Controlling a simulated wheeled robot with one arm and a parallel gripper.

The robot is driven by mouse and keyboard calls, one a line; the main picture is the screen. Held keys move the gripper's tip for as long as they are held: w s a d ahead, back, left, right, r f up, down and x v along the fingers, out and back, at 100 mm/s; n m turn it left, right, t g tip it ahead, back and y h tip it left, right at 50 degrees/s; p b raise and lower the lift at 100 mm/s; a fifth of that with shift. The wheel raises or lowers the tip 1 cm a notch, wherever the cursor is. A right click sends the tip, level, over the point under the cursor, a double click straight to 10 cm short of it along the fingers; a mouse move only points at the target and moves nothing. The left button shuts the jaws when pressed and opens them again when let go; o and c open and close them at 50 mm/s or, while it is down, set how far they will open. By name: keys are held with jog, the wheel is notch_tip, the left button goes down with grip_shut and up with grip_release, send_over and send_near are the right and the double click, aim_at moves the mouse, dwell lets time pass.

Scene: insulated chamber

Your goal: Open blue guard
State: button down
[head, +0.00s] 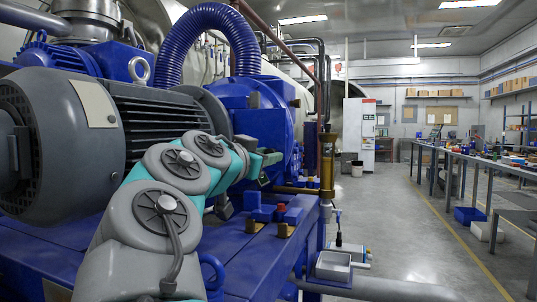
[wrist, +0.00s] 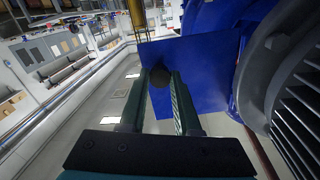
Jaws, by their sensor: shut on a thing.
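The blue guard (wrist: 205,62) shows as a flat blue panel in the wrist view, in front of my fingers. A dark round knob (wrist: 160,77) stands out from it. My gripper (wrist: 161,84) has its two green fingers on either side of the knob, shut on it. In the head view my gripper (head: 268,158) is beside the blue round housing at the end of the motor. The arm and gripper hide part of the guard there, and I cannot clearly tell its outline from the blue housing.
A large grey motor (head: 60,130) fills the left, close to my arm. A thick blue hose (head: 215,22) arches above. A brass-coloured vertical cylinder (head: 327,160) stands right of the gripper. Open floor (head: 410,220) lies to the right, before a long workbench (head: 480,165).

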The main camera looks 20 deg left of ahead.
jog(key=shift+a, duration=0.15)
jog(key=c, duration=0.6)
grip_release()
jog(key=shift+c, duration=0.2)
jog(key=shift+w+f, duration=0.1)
